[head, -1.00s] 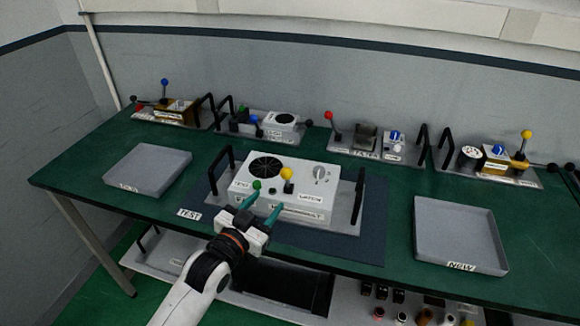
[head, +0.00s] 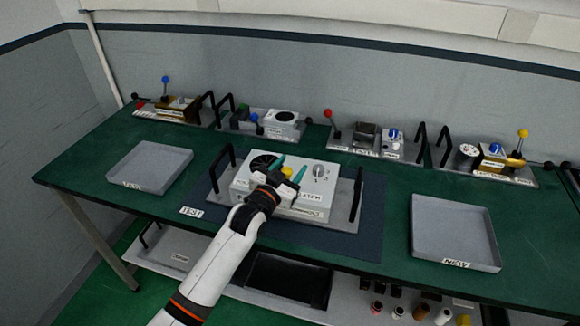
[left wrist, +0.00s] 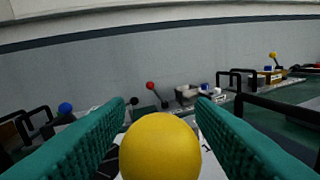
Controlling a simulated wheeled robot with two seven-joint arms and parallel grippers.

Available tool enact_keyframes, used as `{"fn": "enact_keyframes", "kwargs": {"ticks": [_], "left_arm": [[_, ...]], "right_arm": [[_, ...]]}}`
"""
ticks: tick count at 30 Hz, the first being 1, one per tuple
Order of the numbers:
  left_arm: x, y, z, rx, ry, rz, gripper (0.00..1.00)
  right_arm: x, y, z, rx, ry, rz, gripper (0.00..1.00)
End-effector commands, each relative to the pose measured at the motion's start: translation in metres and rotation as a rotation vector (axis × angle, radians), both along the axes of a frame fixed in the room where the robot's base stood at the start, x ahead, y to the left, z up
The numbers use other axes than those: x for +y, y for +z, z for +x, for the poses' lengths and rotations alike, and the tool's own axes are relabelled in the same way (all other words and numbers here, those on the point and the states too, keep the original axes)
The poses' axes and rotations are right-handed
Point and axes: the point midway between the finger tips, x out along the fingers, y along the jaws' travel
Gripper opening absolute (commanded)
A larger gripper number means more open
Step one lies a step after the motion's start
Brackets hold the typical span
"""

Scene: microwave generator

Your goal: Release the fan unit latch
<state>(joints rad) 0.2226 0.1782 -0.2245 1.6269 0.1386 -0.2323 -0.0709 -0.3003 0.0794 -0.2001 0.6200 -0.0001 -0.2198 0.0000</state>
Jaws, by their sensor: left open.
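The fan unit (head: 315,190) is a white box with a round black fan grille, a grey dial and a label reading LATCH, on a grey tray with black handles. Its yellow knob (head: 287,172) is partly hidden by my gripper in the head view. In the left wrist view the yellow ball (left wrist: 160,148) sits large and low between the teal fingers. My left gripper (head: 289,168) is open, with a finger on either side of the yellow knob; I cannot tell if either touches it. My right gripper is not in view.
A grey tray (head: 150,180) stands at the left and another, labelled NEW (head: 455,262), at the right. Several small units with levers and black handles line the back, such as one with a red-knobbed lever (head: 328,115).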

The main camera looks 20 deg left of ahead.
Motion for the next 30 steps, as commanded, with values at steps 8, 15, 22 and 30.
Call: {"fn": "enact_keyframes", "kwargs": {"ticks": [8,15,22,30], "left_arm": [[0.0,0.0,0.0,0.0,0.0,0.0,0.43],[0.0,0.0,0.0,0.001,0.0,0.0,0.04],[0.0,-0.004,-0.001,-0.016,0.0,0.001,0.0],[0.0,-0.007,-0.01,-0.158,-0.001,0.002,0.0]], "right_arm": [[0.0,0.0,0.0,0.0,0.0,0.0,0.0],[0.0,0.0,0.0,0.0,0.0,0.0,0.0],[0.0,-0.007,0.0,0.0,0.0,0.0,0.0],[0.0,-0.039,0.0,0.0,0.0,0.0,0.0]]}}
